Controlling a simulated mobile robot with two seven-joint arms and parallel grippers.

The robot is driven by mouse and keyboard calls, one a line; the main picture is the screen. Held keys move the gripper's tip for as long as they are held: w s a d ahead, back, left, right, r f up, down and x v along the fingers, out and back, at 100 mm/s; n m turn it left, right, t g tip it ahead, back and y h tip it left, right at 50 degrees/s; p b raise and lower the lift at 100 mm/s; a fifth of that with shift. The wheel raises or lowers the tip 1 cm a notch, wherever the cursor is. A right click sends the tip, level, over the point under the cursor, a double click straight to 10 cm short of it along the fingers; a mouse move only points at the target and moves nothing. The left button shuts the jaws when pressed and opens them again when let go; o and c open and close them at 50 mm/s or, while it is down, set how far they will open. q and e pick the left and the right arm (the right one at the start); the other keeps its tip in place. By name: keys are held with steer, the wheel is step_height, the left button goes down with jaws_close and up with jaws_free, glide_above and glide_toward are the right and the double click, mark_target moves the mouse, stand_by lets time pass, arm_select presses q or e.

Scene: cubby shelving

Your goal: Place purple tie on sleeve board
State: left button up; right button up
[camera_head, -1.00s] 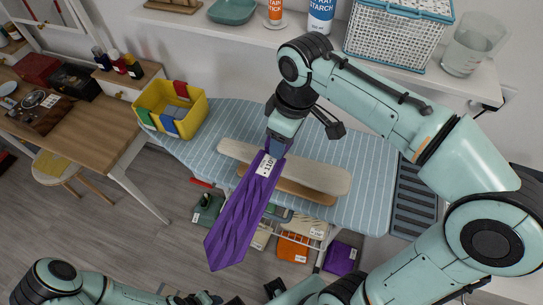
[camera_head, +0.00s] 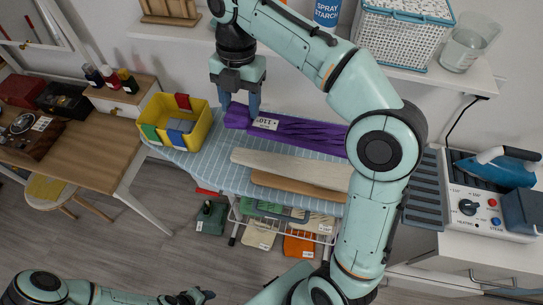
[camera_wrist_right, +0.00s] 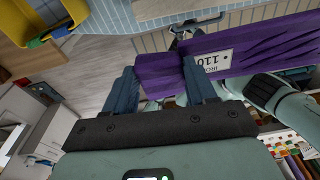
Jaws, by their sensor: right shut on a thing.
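The purple tie (camera_head: 300,133) has a white tag with numbers. My right gripper (camera_head: 239,108) is shut on its left end, and the tie stretches rightward behind the sleeve board, partly hidden by my right arm. The sleeve board (camera_head: 285,168) has a long beige top over a brown wooden base and lies bare on the blue striped ironing board (camera_head: 213,163). In the right wrist view the tie (camera_wrist_right: 255,53) passes between the two fingers of the right gripper (camera_wrist_right: 165,82). My left gripper (camera_head: 188,297) is low at the bottom edge, far from the tie; its jaws are unclear.
A yellow bin (camera_head: 205,128) with coloured cloths stands left of the tie. A blue iron (camera_head: 503,167) sits on its station at right. A shelf (camera_head: 300,45) with a spray starch bottle (camera_head: 327,12) and a basket (camera_head: 400,38) runs behind. The ironing board's left front is clear.

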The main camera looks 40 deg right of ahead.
steer(key=f+b, duration=0.1)
steer(key=f, duration=0.3)
steer(key=f+b, duration=0.1)
steer(key=f, duration=0.3)
steer(key=f+b, duration=0.1)
steer(key=f, duration=0.4)
steer(key=shift+s+f, duration=0.1)
steer(key=shift+s, duration=0.15)
arm_select(q)
steer(key=s+f+b, duration=0.1)
steer(key=s+f, duration=0.3)
steer(key=f, duration=0.2)
steer(key=shift+s, duration=0.3)
arm_select(e)
steer(key=shift+f, duration=2.7)
steer(key=shift+w, duration=0.1)
steer(key=o, duration=1.1)
steer(key=shift+f, duration=0.1)
steer(key=shift+c, duration=0.2)
arm_select(q)
steer(key=w+r+p, duration=0.2)
steer(key=r, duration=0.1)
steer(key=shift+w+r+p, duration=0.15)
steer(key=shift+r+p, duration=0.15)
steer(key=shift+p, duration=0.05)
arm_select(e)
step_height(320, 180, up, 12)
steer(key=d, duration=0.1)
steer(key=shift+w, duration=0.4)
steer(key=shift+d, duration=0.1)
